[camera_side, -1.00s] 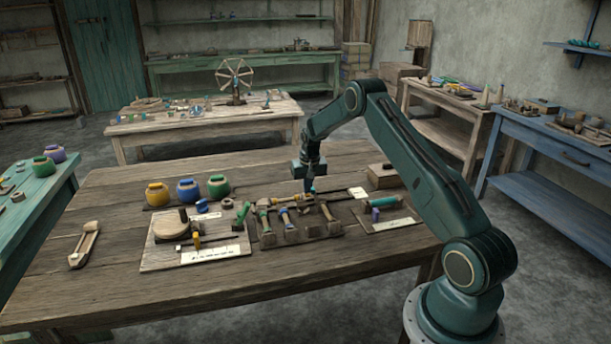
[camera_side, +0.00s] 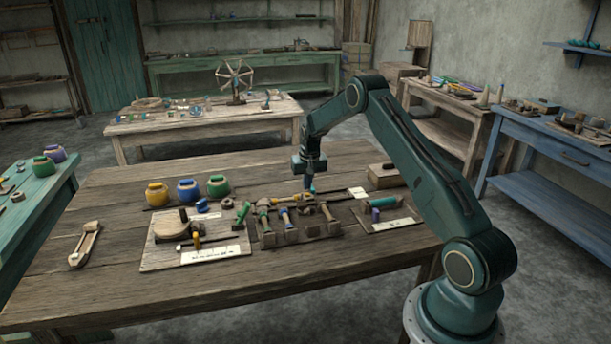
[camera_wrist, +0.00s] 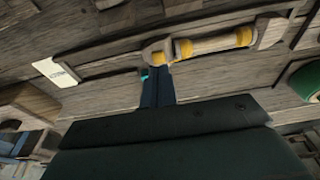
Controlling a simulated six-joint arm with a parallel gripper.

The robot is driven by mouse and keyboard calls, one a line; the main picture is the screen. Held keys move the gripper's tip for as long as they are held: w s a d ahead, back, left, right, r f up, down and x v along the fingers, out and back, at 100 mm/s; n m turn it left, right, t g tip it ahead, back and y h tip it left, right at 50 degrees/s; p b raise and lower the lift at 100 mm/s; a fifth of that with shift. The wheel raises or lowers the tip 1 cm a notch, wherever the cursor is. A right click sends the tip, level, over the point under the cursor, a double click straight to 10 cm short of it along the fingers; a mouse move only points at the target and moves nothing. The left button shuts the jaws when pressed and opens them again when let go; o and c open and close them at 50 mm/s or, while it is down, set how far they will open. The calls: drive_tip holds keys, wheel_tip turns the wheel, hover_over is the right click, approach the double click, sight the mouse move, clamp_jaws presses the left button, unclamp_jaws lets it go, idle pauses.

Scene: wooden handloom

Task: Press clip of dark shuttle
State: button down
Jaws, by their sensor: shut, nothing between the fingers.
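My gripper (camera_side: 311,188) points down behind the wooden rack (camera_side: 303,235) on the table, shut and empty. In the wrist view its narrow fingers (camera_wrist: 152,76) end beside a pale wooden shuttle with a yellow winding (camera_wrist: 206,46). The fingertips are close to the shuttle's left end; I cannot tell whether they touch it. Several shuttle-like pieces with coloured windings (camera_side: 285,216) lie across the rack. I cannot make out which is the dark shuttle or see its clip. A pale boat-shaped shuttle (camera_side: 84,246) lies apart at the table's left.
Yellow, blue and green pots (camera_side: 188,190) stand at the back left. A board with a white strip (camera_side: 212,254) lies left of the rack. A tray with a teal roll (camera_side: 386,201) and a wooden box (camera_side: 385,176) are at the right. The table's front is clear.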

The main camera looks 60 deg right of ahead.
drive_tip(key=shift+r, duration=2.45)
drive_tip(key=shift+r, duration=0.15)
drive_tip(key=s+a+r+n+t, duration=0.15)
drive_tip(key=s+a+r, duration=0.25)
drive_tip(key=a+r, duration=0.7)
drive_tip(key=s+a+r+n+t, duration=0.1)
drive_tip(key=s+a+r+n, duration=0.3)
drive_tip(key=a+r, duration=0.8)
drive_tip(key=s+a+n, duration=0.1)
drive_tip(key=s+a, duration=0.3)
drive_tip(key=s, duration=0.4)
drive_tip(key=s+a+n+t+y, duration=0.1)
drive_tip(key=s+a, duration=0.4)
drive_tip(key=s, duration=0.3)
drive_tip(key=s+a+n, duration=0.1)
drive_tip(key=s+a, duration=0.4)
drive_tip(key=s, duration=0.3)
drive_tip(key=shift+s+y, duration=0.3)
drive_tip(key=shift+s, duration=0.05)
